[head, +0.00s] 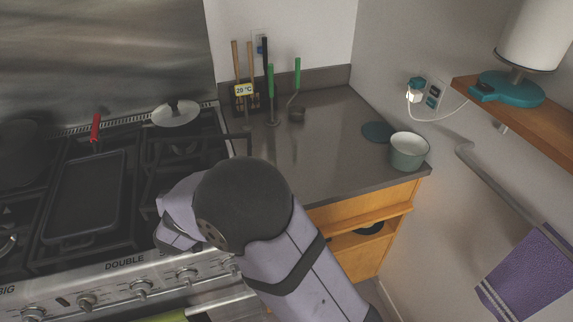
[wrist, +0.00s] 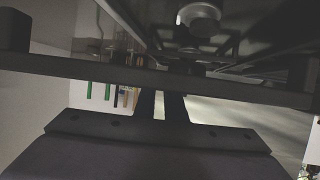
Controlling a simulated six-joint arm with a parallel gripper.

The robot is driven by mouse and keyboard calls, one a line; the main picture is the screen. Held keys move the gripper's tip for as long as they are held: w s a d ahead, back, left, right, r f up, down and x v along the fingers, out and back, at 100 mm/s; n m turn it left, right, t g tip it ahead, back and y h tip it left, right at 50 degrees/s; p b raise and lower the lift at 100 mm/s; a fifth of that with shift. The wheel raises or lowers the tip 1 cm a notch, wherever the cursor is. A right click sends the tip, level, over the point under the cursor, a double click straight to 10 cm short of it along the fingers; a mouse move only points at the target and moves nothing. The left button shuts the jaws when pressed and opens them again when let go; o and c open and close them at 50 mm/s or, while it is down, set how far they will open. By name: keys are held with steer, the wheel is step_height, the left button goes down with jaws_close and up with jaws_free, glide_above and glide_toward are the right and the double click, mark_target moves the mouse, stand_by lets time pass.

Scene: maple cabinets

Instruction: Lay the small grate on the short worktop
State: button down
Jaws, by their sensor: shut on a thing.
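My gripper (wrist: 165,106) is shut on a dark bar of the small grate (wrist: 80,68), which crosses the wrist view. In the head view my wrist and forearm hide the fingers. Dark grate bars (head: 236,136) show just beyond my wrist, at the right end of the stove, reaching the worktop's left edge. How high the grate is above the stove I cannot tell. The short worktop (head: 335,140) is the grey counter to the right of the stove.
A utensil holder (head: 245,98), green-handled tools and a ladle (head: 296,112) stand at the worktop's back. A pot (head: 408,150) and teal disc (head: 377,132) are at its right. Its middle is clear. A glass lid (head: 175,113) and griddle (head: 85,197) are on the stove.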

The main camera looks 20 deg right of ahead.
steer(key=s+d+f+m+g+h+p, duration=0.1)
steer(key=s+d+m+g+h+p, duration=0.15)
steer(key=s+d+p, duration=0.45)
steer(key=s+d+m+g+h+p, duration=0.1)
steer(key=s+d+m+h+p, duration=0.3)
steer(key=d, duration=0.5)
steer(key=w+a+n+t+y+b, duration=0.1)
steer(key=w+n+t+y+b, duration=0.2)
steer(key=w, duration=0.6)
steer(key=w+d+r+n+t+y+b, duration=0.1)
steer(key=w+d+r+n+y+b, duration=0.4)
steer(key=w+d+b, duration=0.3)
steer(key=shift+s+d+n+y+b, duration=0.7)
steer(key=shift+d+b, duration=1.15)
steer(key=shift+d, duration=1.3)
steer(key=shift+s+f, duration=0.15)
steer(key=shift+f, duration=2.55)
steer(key=shift+s+f, duration=0.1)
steer(key=shift+f, duration=2.55)
